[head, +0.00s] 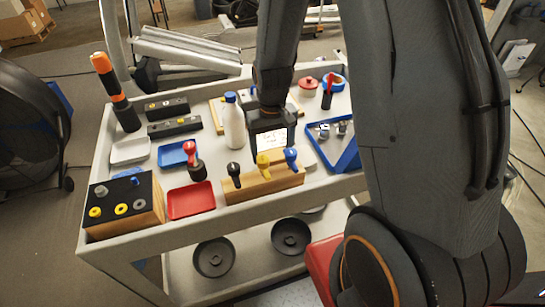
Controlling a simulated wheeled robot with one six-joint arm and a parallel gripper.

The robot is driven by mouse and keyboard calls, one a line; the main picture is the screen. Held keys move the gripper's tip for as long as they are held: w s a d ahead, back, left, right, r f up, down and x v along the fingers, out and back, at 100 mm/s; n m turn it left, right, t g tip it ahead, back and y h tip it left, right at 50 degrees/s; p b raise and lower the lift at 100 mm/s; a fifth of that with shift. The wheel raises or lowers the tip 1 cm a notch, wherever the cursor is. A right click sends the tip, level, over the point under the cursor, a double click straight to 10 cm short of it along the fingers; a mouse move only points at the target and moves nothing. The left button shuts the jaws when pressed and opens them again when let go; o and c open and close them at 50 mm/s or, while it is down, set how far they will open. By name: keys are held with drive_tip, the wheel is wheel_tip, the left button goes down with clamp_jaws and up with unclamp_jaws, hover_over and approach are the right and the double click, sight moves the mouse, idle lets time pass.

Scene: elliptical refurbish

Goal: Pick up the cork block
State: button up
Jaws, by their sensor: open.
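I cannot clearly pick out the cork block in the head view. A tan piece (216,115) lies left of the white bottle, and a pale flat piece (309,153) lies just right of my gripper; I cannot tell whether either is cork. My gripper (270,146) points down over the middle of the cart top, open, behind the wooden tool holder. A white surface with red marks shows between its jaws; I cannot tell whether it touches them. My arm and gripper hide part of the cart top behind them.
The wooden holder (264,186) with black, yellow and blue handles stands in front. A white bottle (234,128) with a blue cap stands close left. The grey cart (150,243) has raised edges.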

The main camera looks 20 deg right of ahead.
sight(272, 155)
drive_tip(key=shift+f, duration=0.2)
drive_tip(key=shift+c, duration=0.4)
drive_tip(key=c, duration=0.7)
drive_tip(key=shift+r, duration=0.1)
drive_tip(key=shift+c, duration=0.2)
wheel_tip(272, 155, up, 10)
drive_tip(key=b, duration=0.1)
drive_tip(key=shift+b, duration=0.3)
